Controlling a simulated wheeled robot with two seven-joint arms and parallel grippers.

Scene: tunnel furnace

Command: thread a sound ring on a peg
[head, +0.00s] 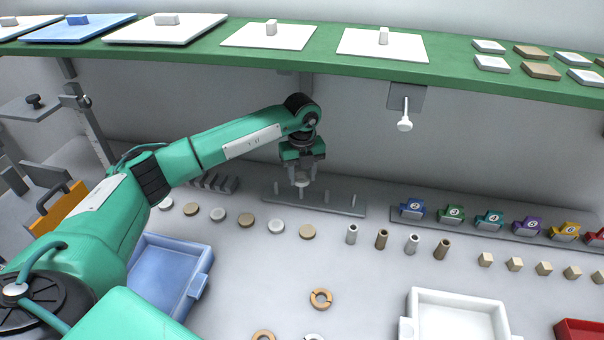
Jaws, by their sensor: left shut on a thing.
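My left gripper (302,176) is shut on a small white ring (302,183), partly hidden by the fingers. It holds the ring low over the grey peg rack (338,209), at the second peg from the left (301,195). I cannot tell whether the ring is around the peg or just above it. The other pegs I see look bare. A brown ring (321,299) with what looks like a gap lies on the table in front. Another brown ring (263,335) and a white ring (314,337) are cut off by the bottom edge. My right gripper is not in view.
A row of discs (277,226) and several upright tubes (382,239) stand before the rack. A blue tray (205,284) is at left, a white tray (458,300) at right. Numbered coloured blocks (451,214) stand right of the rack. A green shelf (460,77) hangs above.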

